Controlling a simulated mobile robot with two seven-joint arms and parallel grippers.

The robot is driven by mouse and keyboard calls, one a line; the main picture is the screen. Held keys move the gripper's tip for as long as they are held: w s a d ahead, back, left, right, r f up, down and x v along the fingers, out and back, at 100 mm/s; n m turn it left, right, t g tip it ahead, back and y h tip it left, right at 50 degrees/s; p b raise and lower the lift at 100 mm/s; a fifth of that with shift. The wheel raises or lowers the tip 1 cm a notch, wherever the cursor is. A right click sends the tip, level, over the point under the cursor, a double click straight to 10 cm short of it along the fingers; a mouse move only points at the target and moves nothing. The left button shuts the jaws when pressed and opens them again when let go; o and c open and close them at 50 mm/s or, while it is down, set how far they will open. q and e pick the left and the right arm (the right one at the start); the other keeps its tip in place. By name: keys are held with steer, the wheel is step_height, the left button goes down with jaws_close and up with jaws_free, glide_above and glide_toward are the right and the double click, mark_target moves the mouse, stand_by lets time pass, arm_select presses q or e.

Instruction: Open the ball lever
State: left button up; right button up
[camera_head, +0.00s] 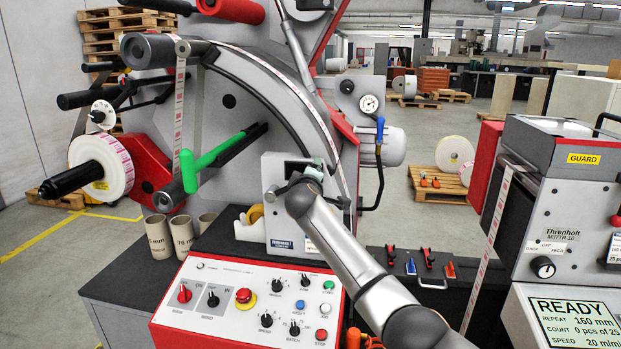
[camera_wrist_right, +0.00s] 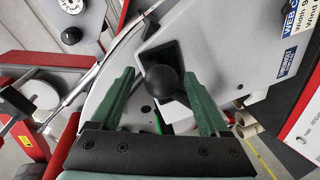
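The ball lever shows in the right wrist view as a round black knob (camera_wrist_right: 164,85) in front of a black square plate (camera_wrist_right: 158,54) on a grey panel. My right gripper (camera_wrist_right: 160,74) is open, with one dark green finger on each side of the knob. Gaps show between the knob and both fingers, so it is not gripped. In the head view my right arm reaches in from the lower right to the upright grey panel (camera_head: 278,190). The arm hides the knob and most of the gripper there. My left gripper is not in view.
A control box (camera_head: 245,308) with knobs and buttons stands below the panel. A tape dispenser (camera_head: 250,221) and cardboard cores (camera_head: 160,237) stand to the left. A green handle-like part (camera_head: 210,155) and a label roll (camera_head: 112,166) are farther left. A printer unit (camera_head: 570,215) stands at right.

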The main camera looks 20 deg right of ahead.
steer(key=shift+s, duration=0.1)
steer(key=b+v, duration=0.2)
steer(key=v, duration=1)
steer(key=shift+s+a, duration=0.1)
steer(key=shift+s, duration=0.05)
steer(key=s+a+f+g+y, duration=0.1)
steer(key=s+a+f+y, duration=0.15)
steer(key=f, duration=0.85)
steer(key=s+a+f+g+y, duration=0.15)
steer(key=s+f, duration=0.25)
steer(key=f, duration=0.6)
steer(key=s+a+f+y, duration=0.15)
steer(key=s+f, duration=0.25)
steer(key=f, duration=0.7)
steer(key=s+f+m+g+y, duration=0.1)
steer(key=s+f+m, duration=0.1)
steer(key=s+f, duration=0.3)
steer(key=s+f+m+y, duration=0.1)
steer(key=s+f, duration=0.5)
steer(key=s, duration=0.7)
steer(key=s+a+f+m+g+y, duration=0.1)
steer(key=s+f+m, duration=0.2)
steer(key=s, duration=0.6)
step_height(320, 180, down, 2)
steer(key=shift+s+f+g+y, duration=0.2)
steer(key=shift+s+g+y, duration=0.1)
steer(key=shift+g+y, duration=0.05)
